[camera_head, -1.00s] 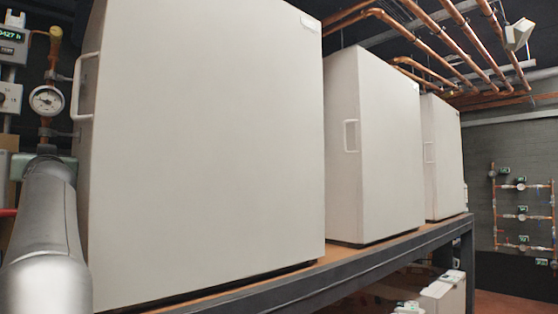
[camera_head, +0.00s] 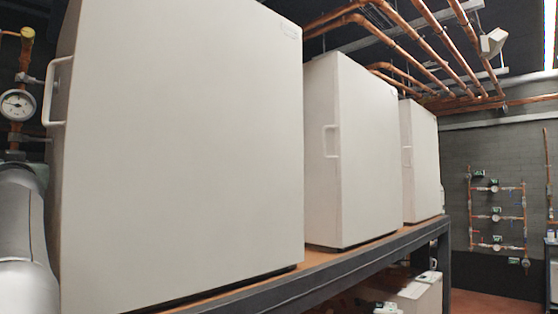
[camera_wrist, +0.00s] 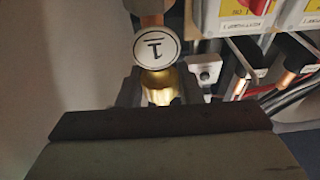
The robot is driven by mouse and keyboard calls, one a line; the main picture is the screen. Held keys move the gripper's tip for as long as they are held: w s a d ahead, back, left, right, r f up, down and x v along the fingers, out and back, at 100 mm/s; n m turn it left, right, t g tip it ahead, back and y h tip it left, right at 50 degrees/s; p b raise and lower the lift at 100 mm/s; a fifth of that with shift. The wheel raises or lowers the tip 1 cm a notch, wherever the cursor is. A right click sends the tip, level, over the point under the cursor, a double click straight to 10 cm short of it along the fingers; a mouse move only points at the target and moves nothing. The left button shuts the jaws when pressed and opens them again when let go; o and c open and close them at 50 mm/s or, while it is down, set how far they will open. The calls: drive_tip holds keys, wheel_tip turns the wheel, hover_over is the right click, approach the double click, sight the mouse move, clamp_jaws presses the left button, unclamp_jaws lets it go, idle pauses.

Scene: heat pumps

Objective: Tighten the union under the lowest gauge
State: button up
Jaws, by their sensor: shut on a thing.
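My gripper (camera_wrist: 160,92) is in the wrist view, its two dark fingers on either side of a ribbed brass union (camera_wrist: 161,84). It is shut on the union. A round white tag marked 1 (camera_wrist: 156,48), upside down in this view, is just beyond the union. A copper pipe end (camera_wrist: 151,14) shows behind the tag. In the head view a round white gauge (camera_head: 17,105) sits on a vertical copper pipe at the left edge, above my arm. My gripper and the union are hidden in the head view. I cannot tell whether this gauge is the lowest.
A large white cabinet (camera_head: 180,150) with a handle stands close right of the gauge. More cabinets follow along a dark-framed bench (camera_head: 385,247). In the wrist view, red and yellow switch boxes (camera_wrist: 245,12) and cables (camera_wrist: 285,90) are at the upper right. Far wall pipework (camera_head: 495,215) holds several gauges.

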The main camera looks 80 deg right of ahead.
drive_tip(key=shift+r+m+g+h+p, duration=0.25)
drive_tip(key=shift+m+g+h+p, duration=0.75)
drive_tip(key=shift+p, duration=4.5)
drive_tip(key=shift+w+f+h+p, duration=0.15)
drive_tip(key=shift+h+p, duration=0.35)
drive_tip(key=shift+p, duration=0.8)
drive_tip(key=shift+f+m+g+h+p, duration=0.2)
drive_tip(key=shift+m+g+h+p, duration=0.85)
drive_tip(key=shift+p, duration=2.25)
drive_tip(key=shift+f+g+p, duration=0.2)
drive_tip(key=shift+g+p, duration=0.1)
drive_tip(key=shift+g, duration=0.05)
drive_tip(key=o, duration=1.1)
drive_tip(key=shift+s+r+h, duration=0.15)
drive_tip(key=shift+s+h, duration=0.05)
drive_tip(key=shift+h, duration=0.05)
drive_tip(key=shift+o, duration=0.2)
drive_tip(key=shift+r, duration=0.25)
